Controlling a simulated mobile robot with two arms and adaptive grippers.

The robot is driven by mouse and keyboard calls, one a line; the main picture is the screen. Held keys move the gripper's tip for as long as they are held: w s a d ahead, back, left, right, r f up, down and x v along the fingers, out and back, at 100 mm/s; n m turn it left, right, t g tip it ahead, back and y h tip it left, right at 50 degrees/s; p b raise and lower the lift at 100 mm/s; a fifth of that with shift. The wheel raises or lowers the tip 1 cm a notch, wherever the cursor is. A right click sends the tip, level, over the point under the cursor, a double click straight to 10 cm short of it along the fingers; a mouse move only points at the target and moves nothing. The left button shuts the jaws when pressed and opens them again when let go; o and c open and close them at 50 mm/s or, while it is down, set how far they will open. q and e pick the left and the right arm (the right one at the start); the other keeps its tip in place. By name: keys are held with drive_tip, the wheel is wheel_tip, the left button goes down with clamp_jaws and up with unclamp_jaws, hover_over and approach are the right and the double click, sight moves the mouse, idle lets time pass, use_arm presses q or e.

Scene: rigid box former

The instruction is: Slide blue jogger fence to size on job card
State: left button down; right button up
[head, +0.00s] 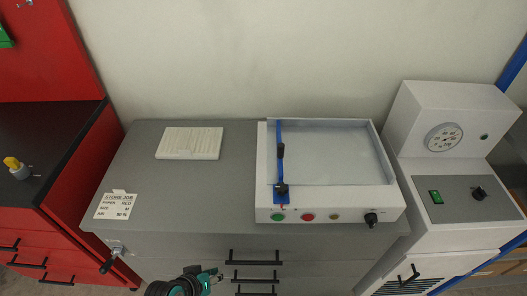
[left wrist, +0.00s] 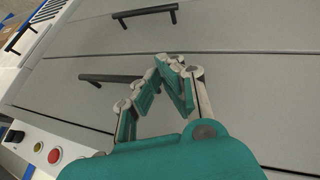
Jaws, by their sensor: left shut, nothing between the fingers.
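The blue jogger fence (head: 279,142) is a narrow blue bar with black knobs, near the left side of the white jogger tray (head: 386,160). Its blue foot reaches the tray's front edge. The job card (head: 117,206) lies at the left front of the grey cabinet top; it reads STORE JOB, PAPER RED, and its size line appears to say M. My left gripper (head: 214,273) is low in front of the cabinet drawers, apart from the fence. In the left wrist view its green fingers (left wrist: 171,62) are together, with nothing between them. My right gripper is in neither view.
The jogger front has green (head: 278,217), red (head: 308,217) and yellowish buttons and a black knob (head: 371,219). A white stack (head: 190,142) lies at the cabinet's back. Drawer handles (head: 254,262) stick out near my left gripper. A dial machine (head: 450,117) stands right.

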use_arm(q)
wheel_tip(320, 180, up, 9)
drive_tip(key=w+d+t+h, duration=0.2)
drive_tip(key=w+d, duration=0.1)
drive_tip(key=n+t+h, duration=0.3)
drive_tip(key=n+t, duration=0.4)
drive_tip(key=n, duration=0.4)
approach(280, 152)
drive_tip(key=s+a, duration=0.2)
drive_tip(key=a, duration=0.6)
drive_tip(key=shift+t, duration=0.3)
drive_tip(key=p+x, duration=0.1)
drive_tip(key=x, duration=0.3)
drive_tip(key=d+x, duration=0.1)
drive_tip(key=x, duration=0.3)
drive_tip(key=s+p+x, duration=0.1)
drive_tip(key=x, duration=0.3)
drive_tip(key=shift+w+d+f+p, duration=0.1)
drive_tip(key=shift+d+p, duration=0.25)
drive_tip(key=shift+d, duration=0.65)
drive_tip(key=shift+w, duration=0.1)
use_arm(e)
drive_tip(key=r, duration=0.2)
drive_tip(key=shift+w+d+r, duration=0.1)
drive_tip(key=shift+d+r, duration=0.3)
